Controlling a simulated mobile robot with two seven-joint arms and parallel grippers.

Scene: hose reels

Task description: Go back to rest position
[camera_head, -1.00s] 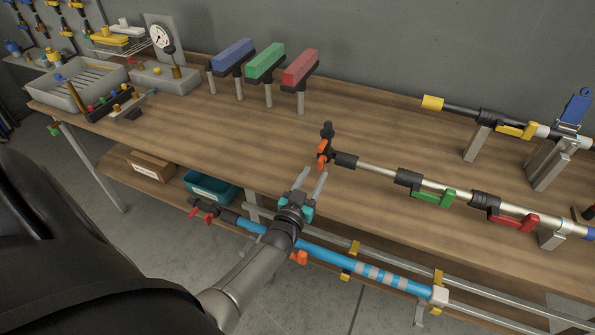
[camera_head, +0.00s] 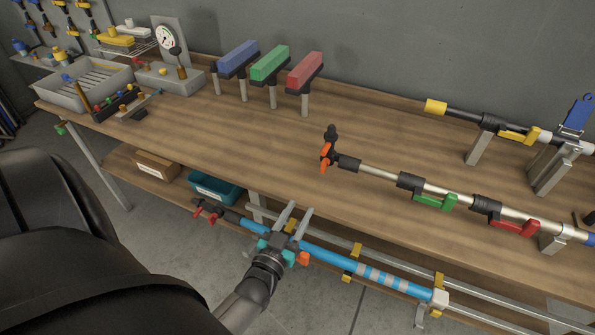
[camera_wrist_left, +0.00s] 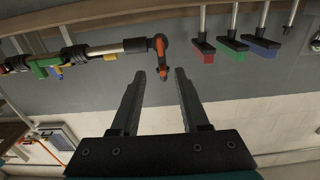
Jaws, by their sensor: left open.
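My left gripper (camera_head: 297,213) is open and empty in the head view. It is in front of the wooden table's (camera_head: 230,133) front edge and covers part of the blue pipe (camera_head: 333,258). Its two grey fingers also show spread apart in the left wrist view (camera_wrist_left: 156,75), with nothing between them. In that view the orange-handled valve end (camera_wrist_left: 160,55) of the metal pipe is beyond the fingertips, apart from them. The same orange valve (camera_head: 326,153) is on the table in the head view. My right gripper does not show.
Blue, green and red blocks (camera_head: 270,64) stand on posts at the back. The metal pipe (camera_head: 380,172) with green and red handles runs along the right. A grey tray (camera_head: 82,84) is at left. A teal bin (camera_head: 215,188) is on the lower shelf. The table's middle is clear.

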